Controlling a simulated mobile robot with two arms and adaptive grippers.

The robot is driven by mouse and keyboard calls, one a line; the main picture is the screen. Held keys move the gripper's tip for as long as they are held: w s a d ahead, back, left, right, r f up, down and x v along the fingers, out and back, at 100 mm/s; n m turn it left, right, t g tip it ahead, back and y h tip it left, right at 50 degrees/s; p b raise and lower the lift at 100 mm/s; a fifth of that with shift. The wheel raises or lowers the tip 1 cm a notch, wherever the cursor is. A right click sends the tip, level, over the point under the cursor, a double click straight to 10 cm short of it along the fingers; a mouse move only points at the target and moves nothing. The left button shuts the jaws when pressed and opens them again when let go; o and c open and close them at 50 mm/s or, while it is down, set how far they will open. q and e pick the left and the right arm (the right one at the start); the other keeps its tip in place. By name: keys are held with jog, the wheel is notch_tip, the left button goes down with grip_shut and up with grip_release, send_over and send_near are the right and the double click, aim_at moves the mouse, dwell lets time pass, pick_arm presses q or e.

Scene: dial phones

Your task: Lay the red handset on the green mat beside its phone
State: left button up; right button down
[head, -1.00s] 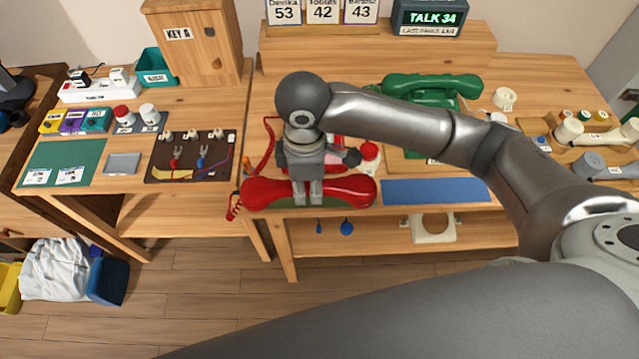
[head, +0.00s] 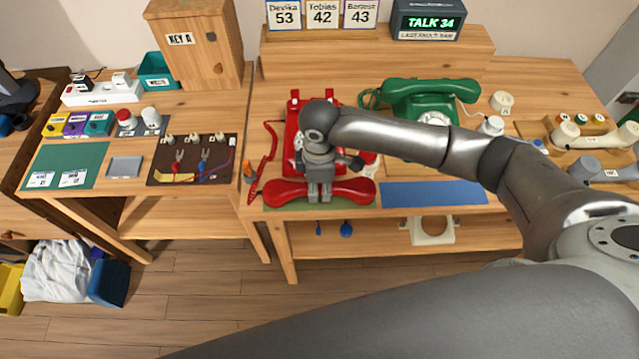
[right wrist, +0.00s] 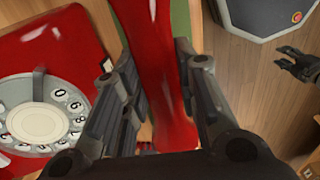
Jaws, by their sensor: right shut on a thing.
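The red handset (head: 350,190) lies crosswise at the table's front edge, before its red phone (head: 295,140). My right gripper (head: 320,197) is shut on the middle of the handset from above. In the right wrist view the handset (right wrist: 152,50) runs between both fingers, with the phone's dial to the left. A strip of the green mat (head: 274,208) shows under the handset, which hides most of it. I cannot tell whether the handset touches the mat. My left gripper (right wrist: 296,66) shows at the right of the right wrist view, its fingers apart and empty.
A blue mat (head: 435,193) lies right of the handset, and a green phone (head: 430,100) stands behind it. The red coiled cord (head: 266,160) runs left of the phone. A wooden tray (head: 555,130) with other handsets is at the right. A tool board (head: 190,150) is on the left table.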

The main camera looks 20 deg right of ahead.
aim_at(319, 186)
jog(key=c, duration=1.1)
grip_release()
notch_tip(319, 186, up, 12)
jog(key=shift+r+b, duration=0.1)
jog(key=shift+b, duration=0.35)
